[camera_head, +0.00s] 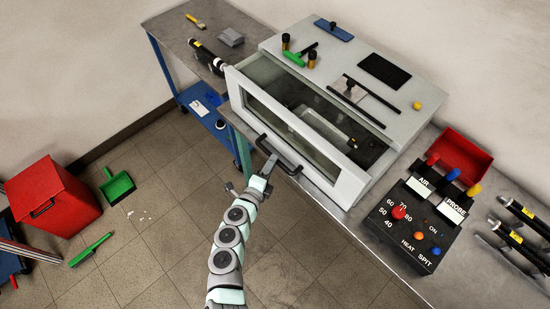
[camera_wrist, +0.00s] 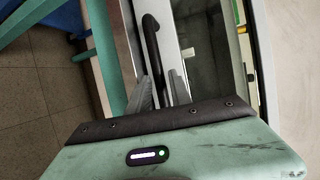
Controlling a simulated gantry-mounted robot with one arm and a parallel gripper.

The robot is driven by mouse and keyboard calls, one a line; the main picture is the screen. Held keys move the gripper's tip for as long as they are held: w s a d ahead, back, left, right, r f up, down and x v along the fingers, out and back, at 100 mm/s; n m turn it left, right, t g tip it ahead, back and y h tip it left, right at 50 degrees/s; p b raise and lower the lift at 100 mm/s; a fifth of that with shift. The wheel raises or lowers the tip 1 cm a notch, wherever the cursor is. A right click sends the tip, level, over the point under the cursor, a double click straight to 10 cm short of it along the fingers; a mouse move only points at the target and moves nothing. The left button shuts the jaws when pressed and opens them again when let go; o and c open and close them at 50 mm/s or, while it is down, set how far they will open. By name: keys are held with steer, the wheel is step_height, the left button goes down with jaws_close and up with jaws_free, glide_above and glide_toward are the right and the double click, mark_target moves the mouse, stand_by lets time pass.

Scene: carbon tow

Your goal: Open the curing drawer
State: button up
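The curing drawer (camera_head: 300,137) has a white front with a glass pane and stands pulled partway out of its white cabinet (camera_head: 350,62). Its inside shows from above through the gap. A black bar handle (camera_head: 263,143) runs along the drawer front; it also shows in the wrist view (camera_wrist: 153,42). My gripper (camera_head: 270,166) is at the handle, reaching from below in the head view. In the wrist view my gripper's two grey fingers (camera_wrist: 162,88) lie on either side of the bar and look closed on it. The fingertips' exact contact is partly hidden.
A black control box (camera_head: 425,215) with knobs and a red bin (camera_head: 462,155) stand on the bench right of the cabinet. A blue-legged side table (camera_head: 175,25) stands at the back left. The tiled floor before the drawer is clear around my arm.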

steer(key=x, duration=0.3)
steer(key=shift+w+d+f, duration=0.1)
steer(key=shift+c, duration=0.3)
jaws_close()
stand_by(1.1)
